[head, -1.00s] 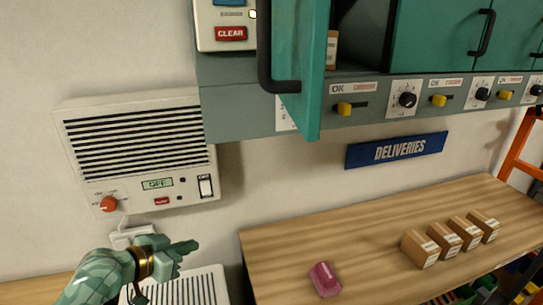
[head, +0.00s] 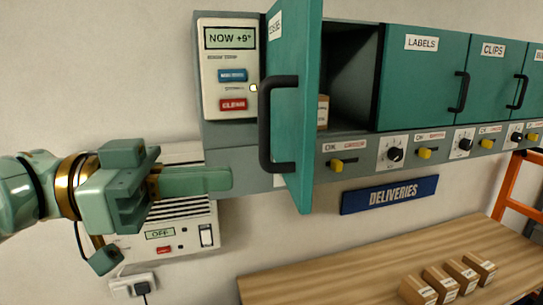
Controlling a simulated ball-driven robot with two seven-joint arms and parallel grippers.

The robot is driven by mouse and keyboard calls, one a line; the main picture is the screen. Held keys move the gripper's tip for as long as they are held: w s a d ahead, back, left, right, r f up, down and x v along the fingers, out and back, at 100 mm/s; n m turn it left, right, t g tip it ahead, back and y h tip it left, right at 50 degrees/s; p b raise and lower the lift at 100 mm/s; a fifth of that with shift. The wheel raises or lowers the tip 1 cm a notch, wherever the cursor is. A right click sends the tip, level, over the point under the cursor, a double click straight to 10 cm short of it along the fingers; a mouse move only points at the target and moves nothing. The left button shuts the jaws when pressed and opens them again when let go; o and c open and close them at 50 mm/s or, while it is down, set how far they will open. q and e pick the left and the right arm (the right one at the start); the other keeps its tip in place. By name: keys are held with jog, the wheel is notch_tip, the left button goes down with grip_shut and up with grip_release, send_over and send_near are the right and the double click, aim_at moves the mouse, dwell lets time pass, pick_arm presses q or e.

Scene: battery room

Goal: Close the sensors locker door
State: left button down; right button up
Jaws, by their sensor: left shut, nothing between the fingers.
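The teal locker door (head: 297,110) stands open, swung out from the wall cabinet toward me. Its outer face is turned left and carries a black handle (head: 266,126) and a label (head: 275,24) that is hard to read at this angle. To its right, the dark open compartment (head: 350,75) shows a small cardboard box (head: 323,111) inside. My left gripper (head: 226,180) is shut and empty. It points right, left of the door's lower part and handle, with a visible gap in the picture. My right gripper is not in view.
Closed LABELS (head: 420,80) and CLIPS (head: 493,85) doors are on the right. A control panel (head: 230,70) is left of the door, a vented wall unit (head: 207,233) behind my gripper. Below are a DELIVERIES sign (head: 390,194) and a wooden bench (head: 330,275) with several small boxes.

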aim_at(300, 174)
pick_arm(q)
jog(key=d, duration=0.2)
jog(key=d+p, duration=0.1)
jog(key=d, duration=0.1)
jog(key=w+d+p, duration=0.1)
jog(key=d, duration=0.1)
jog(key=shift+r, duration=0.15)
jog(key=shift+w+d, duration=0.1)
jog(key=shift+d, duration=0.45)
